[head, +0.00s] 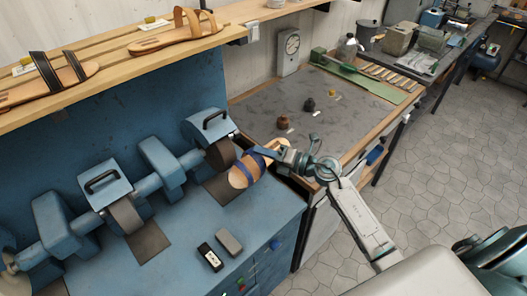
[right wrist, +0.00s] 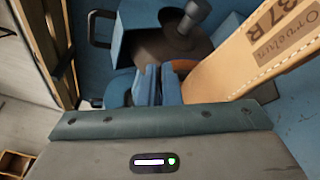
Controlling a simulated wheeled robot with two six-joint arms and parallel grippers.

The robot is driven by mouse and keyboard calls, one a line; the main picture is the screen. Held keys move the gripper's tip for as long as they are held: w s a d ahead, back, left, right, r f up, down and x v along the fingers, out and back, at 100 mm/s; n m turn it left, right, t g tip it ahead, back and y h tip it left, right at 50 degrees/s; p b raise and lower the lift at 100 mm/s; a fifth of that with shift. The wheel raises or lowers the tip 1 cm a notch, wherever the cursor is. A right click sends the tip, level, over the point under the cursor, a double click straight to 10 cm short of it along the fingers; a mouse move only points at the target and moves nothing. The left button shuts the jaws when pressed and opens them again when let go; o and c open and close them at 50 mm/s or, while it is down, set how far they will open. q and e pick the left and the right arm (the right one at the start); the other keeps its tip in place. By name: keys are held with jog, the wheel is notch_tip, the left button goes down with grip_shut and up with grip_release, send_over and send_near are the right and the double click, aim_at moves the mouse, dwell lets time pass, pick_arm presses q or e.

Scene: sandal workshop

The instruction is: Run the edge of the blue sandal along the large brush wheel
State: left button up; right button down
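The blue sandal (head: 241,175) has a tan sole and blue straps. My right gripper (head: 271,154) is shut on one end of it and holds it in the air over the right end of the blue machine. In the right wrist view the sole (right wrist: 255,65), stamped "37 R", stretches up and right from the fingers (right wrist: 158,85). A brown wheel (head: 220,153) under the right-hand hood, seemingly the large brush wheel, is just left of the sandal; it also shows in the right wrist view (right wrist: 165,48). I cannot tell whether they touch. My left gripper is out of view.
The blue machine carries another hooded wheel (head: 126,214) mid-shaft. Other sandals (head: 172,38) stand on the wooden shelf (head: 110,75) above. A grey-topped bench (head: 285,95) is behind.

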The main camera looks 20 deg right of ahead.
aim_at(271, 161)
jog(key=shift+d, duration=0.25)
jog(key=shift+w+d+r+b, duration=0.1)
jog(key=shift+w+d+b, duration=0.25)
jog(key=shift+d, duration=0.2)
jog(key=shift+d, duration=0.15)
dwell(0.4)
jog(key=shift+w+d+b, duration=0.3)
jog(key=shift+d, duration=0.25)
jog(key=shift+w+a+r, duration=0.1)
jog(key=shift+w, duration=0.2)
dwell(0.8)
jog(key=shift+s, duration=0.1)
dwell(1.2)
jog(key=shift+s+d+f, duration=0.2)
jog(key=shift+s+d, duration=0.1)
jog(key=shift+s, duration=0.35)
